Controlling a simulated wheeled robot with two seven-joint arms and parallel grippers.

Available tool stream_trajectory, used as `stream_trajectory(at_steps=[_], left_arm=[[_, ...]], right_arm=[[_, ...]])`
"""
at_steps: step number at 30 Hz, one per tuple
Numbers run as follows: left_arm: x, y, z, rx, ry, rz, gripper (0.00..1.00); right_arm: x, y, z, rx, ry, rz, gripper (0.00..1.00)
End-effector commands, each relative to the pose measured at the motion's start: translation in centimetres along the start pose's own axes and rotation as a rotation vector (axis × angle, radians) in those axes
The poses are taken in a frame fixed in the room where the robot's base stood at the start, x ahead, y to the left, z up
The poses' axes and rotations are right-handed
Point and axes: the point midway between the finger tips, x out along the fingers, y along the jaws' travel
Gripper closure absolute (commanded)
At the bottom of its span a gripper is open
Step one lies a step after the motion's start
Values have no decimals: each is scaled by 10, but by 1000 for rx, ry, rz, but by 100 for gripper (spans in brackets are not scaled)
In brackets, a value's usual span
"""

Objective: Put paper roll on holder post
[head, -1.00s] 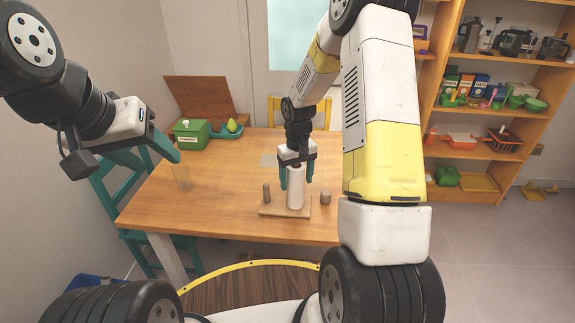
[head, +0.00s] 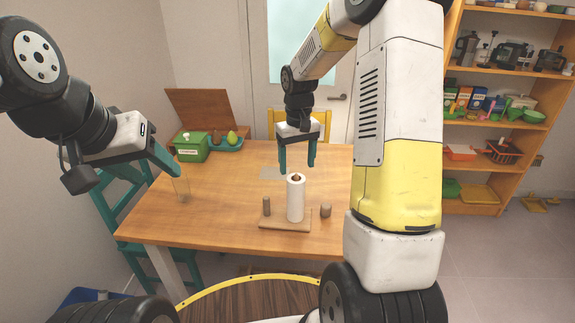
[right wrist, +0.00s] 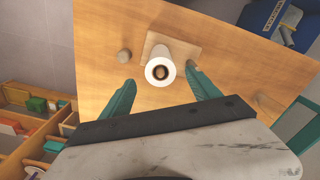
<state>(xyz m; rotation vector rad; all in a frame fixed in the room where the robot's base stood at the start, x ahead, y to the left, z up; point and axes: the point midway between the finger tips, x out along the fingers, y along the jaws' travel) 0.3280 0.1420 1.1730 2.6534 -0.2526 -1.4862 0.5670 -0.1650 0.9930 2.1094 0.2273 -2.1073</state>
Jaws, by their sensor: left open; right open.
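The white paper roll (head: 296,200) stands upright on the wooden holder base (head: 272,222), around the post. The top of the brown post (right wrist: 161,72) shows inside the roll's core in the right wrist view, where the roll (right wrist: 152,70) is seen from above. A short wooden peg (head: 266,206) stands on the base left of the roll. My right gripper (head: 298,170) is open above and a little behind the roll, apart from it; its teal fingers (right wrist: 160,90) also show in the right wrist view. My left gripper (head: 172,166) is open and empty at the far left.
A small brown cylinder (head: 326,210) stands on the table right of the base. A clear glass (head: 182,190) stands near the table's left edge below my left gripper. A green box (head: 190,147) and a teal tray (head: 226,143) with fruit are at the back left. The front of the table (head: 200,225) is clear.

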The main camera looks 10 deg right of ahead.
Motion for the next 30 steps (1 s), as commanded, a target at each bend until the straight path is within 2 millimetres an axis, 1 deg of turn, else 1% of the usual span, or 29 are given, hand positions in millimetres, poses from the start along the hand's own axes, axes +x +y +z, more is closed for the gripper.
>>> stream_trajectory(at_steps=[5, 8, 11, 12, 14, 15, 17, 18, 20, 21, 24, 27, 30], left_arm=[[0, 0, 0, 0, 0, 0, 45], [0, 0, 0, 0, 0, 0, 45], [0, 0, 0, 0, 0, 0, 45], [0, 0, 0, 0, 0, 0, 45], [0, 0, 0, 0, 0, 0, 45], [0, 0, 0, 0, 0, 0, 45], [0, 0, 0, 0, 0, 0, 45], [0, 0, 0, 0, 0, 0, 45], [0, 0, 0, 0, 0, 0, 45], [0, 0, 0, 0, 0, 0, 45], [0, 0, 0, 0, 0, 0, 45], [0, 0, 0, 0, 0, 0, 45], [0, 0, 0, 0, 0, 0, 45]], right_arm=[[-20, -1, 4, 3, 16, 2, 29], [-47, -5, 18, 15, 59, 3, 29], [-84, -12, 43, 35, 128, 1, 29], [-99, -16, 56, 44, 159, -1, 29], [-118, -22, 76, 59, 205, -8, 29], [-130, -26, 89, 67, 236, -12, 29], [-145, -32, 110, 81, 283, -22, 29], [-153, -37, 124, 91, 315, -29, 29], [-164, -43, 145, 104, 363, -43, 29], [-169, -48, 158, 112, 393, -52, 29], [-178, -58, 187, 130, 462, -77, 29], [-180, -65, 209, 143, 515, -99, 29], [-180, -70, 222, 151, 547, -115, 29]])
